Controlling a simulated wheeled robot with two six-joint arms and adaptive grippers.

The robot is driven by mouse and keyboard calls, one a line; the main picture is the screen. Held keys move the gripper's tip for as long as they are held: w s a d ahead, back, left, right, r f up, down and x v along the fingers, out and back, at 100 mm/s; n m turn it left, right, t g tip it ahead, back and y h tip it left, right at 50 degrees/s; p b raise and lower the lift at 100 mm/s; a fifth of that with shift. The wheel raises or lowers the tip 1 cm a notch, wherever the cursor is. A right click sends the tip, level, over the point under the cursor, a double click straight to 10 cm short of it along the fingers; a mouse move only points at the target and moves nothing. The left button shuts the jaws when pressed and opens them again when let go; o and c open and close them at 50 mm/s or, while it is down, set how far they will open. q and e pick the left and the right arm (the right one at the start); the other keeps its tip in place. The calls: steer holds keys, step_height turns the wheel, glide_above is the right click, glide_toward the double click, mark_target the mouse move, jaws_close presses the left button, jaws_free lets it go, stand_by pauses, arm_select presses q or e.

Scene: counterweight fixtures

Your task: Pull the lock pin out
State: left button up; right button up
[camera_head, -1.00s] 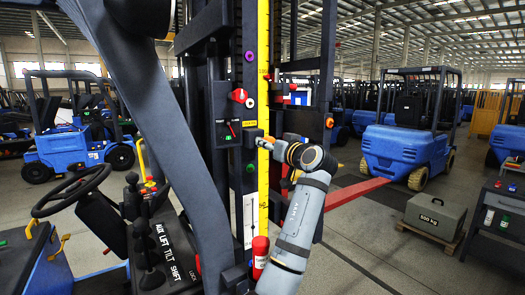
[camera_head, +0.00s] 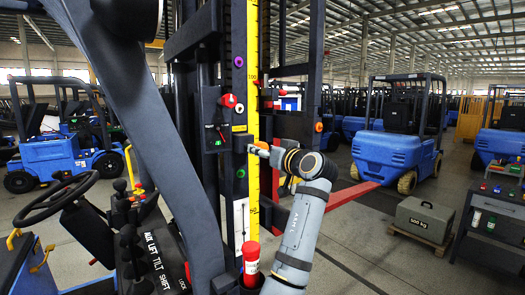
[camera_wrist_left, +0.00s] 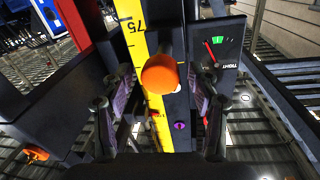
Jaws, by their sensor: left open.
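An orange round knob (camera_wrist_left: 160,74), which looks like the head of the lock pin, stands out from the mast in the left wrist view. In the head view only a little of the knob (camera_head: 262,145) shows beside the fingers. My left gripper (camera_wrist_left: 163,80) is open, with one finger on each side of the knob and gaps between. In the head view my left gripper (camera_head: 260,150) points left at the mast's dark post. My right gripper is not in view.
A yellow scale (camera_head: 252,75) runs up the mast. Another orange knob (camera_head: 318,127) is to the right. A red cylinder (camera_head: 251,262) stands below.

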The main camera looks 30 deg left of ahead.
arm_select(q)
steer(key=v, duration=0.6)
steer(key=shift+d, duration=0.15)
steer(key=shift+s+d, duration=0.1)
steer(key=shift+d, duration=0.05)
